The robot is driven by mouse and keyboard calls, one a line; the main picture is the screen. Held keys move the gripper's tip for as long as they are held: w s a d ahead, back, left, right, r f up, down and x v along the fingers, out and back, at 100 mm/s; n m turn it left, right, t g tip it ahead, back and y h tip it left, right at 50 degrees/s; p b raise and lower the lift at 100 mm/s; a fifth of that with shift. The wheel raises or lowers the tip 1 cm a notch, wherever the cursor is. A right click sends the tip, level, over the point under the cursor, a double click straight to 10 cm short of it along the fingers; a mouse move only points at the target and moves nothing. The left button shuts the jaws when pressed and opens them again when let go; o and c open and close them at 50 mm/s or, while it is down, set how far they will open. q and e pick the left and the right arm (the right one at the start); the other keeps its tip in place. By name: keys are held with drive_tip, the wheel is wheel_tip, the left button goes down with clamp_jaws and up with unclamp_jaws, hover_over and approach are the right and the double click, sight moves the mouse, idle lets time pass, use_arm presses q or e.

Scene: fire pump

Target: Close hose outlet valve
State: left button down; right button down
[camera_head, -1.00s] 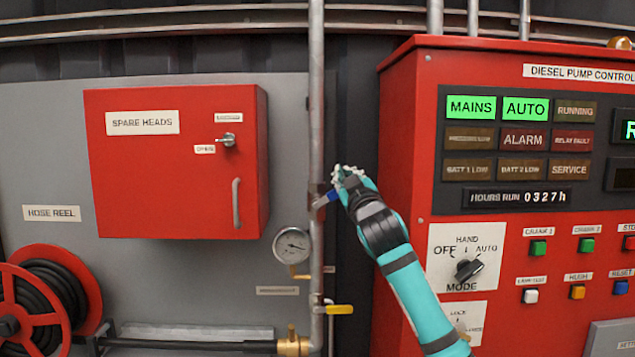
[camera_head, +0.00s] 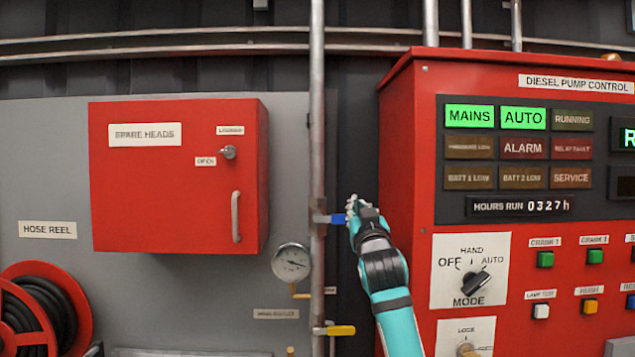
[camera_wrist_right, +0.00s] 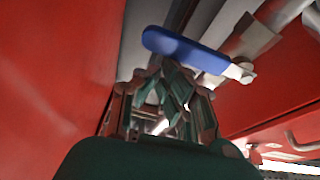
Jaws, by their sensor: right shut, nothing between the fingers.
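A valve with a blue lever (camera_head: 338,218) sits on the vertical grey pipe (camera_head: 317,120), its lever sticking out sideways to the right. The lever also shows in the wrist view (camera_wrist_right: 185,50). My right gripper (camera_head: 353,207) is shut and empty at the lever's outer end; whether it touches cannot be told. In the wrist view its fingers (camera_wrist_right: 175,88) are just below the blue lever. Lower on the same pipe is a yellow lever (camera_head: 336,330), also horizontal. A small label (camera_head: 276,313) left of it is too blurred to read surely. My left gripper is out of view.
The red diesel pump control cabinet (camera_head: 405,160) stands close to the right of my right arm. A red spare heads box (camera_head: 180,185), a gauge (camera_head: 291,262) and a red hose reel (camera_head: 75,300) are on the left. The gap between pipe and cabinet is narrow.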

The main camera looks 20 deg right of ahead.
drive_tip(key=shift+f, duration=0.1)
idle(0.3)
